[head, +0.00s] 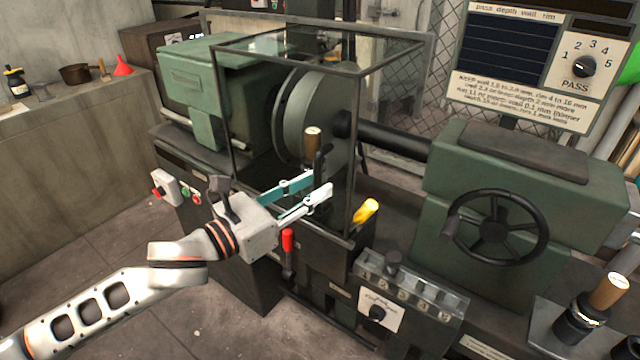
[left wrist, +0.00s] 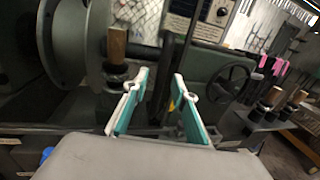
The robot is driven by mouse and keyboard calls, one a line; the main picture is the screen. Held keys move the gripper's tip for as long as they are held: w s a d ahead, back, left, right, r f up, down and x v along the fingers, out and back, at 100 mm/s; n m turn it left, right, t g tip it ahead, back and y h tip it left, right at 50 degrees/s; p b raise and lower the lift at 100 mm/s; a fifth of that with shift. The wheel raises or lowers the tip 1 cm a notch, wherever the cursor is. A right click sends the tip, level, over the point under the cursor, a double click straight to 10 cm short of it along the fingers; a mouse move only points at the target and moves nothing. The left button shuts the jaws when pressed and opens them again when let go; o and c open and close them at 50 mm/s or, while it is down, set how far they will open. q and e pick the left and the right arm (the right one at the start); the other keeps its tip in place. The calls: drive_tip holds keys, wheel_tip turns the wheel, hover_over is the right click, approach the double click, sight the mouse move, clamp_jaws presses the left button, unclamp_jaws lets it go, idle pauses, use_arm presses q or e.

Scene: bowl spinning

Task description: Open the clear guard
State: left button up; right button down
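The clear guard (head: 330,48) is a see-through box with a thin dark frame, standing over the round faceplate (head: 312,115) of the green lathe. It appears closed. A dark upright handle (head: 320,160) shows at its front, and a dark upright bar (left wrist: 166,75) shows in the left wrist view. My left gripper (head: 318,186) is at the guard's front, low near the handle. Its teal and white fingers are apart in the left wrist view (left wrist: 160,82), with the bar between or just beyond them. Contact cannot be told. My right gripper is not in view.
A red-handled lever (head: 288,240) hangs just below my left gripper. A yellow-handled part (head: 366,211) is right of the guard. The handwheel (head: 495,230) is on the tailstock at right. A wooden-topped tool (head: 313,140) shows by the faceplate. Open floor lies at front left.

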use_arm(q)
drive_tip(key=shift+x, duration=0.9)
drive_tip(key=shift+w+d, duration=0.15)
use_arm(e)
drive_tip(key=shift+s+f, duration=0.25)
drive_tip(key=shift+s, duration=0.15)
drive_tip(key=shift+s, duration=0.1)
